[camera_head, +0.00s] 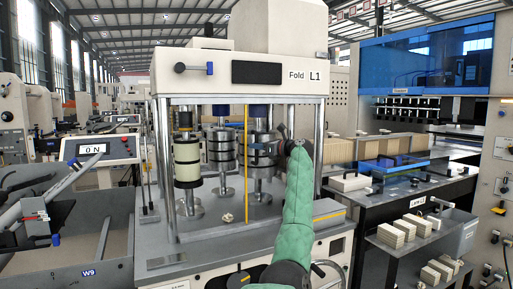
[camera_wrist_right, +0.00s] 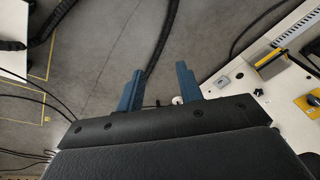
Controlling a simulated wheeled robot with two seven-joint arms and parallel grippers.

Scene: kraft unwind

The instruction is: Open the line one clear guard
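The line one machine, marked Fold L1 (camera_head: 305,76), stands in the middle of the head view. A yellow upright strip (camera_head: 246,160) runs down its front between the metal posts; any clear panel there is too faint to make out.
Stacked rollers (camera_head: 222,150) stand inside the machine. A control screen (camera_head: 92,150) is at the left. At the right is a dark rack (camera_head: 385,215) with pale blocks. The right wrist view shows a white machine panel (camera_wrist_right: 240,80) close on the right and black cables on the floor.

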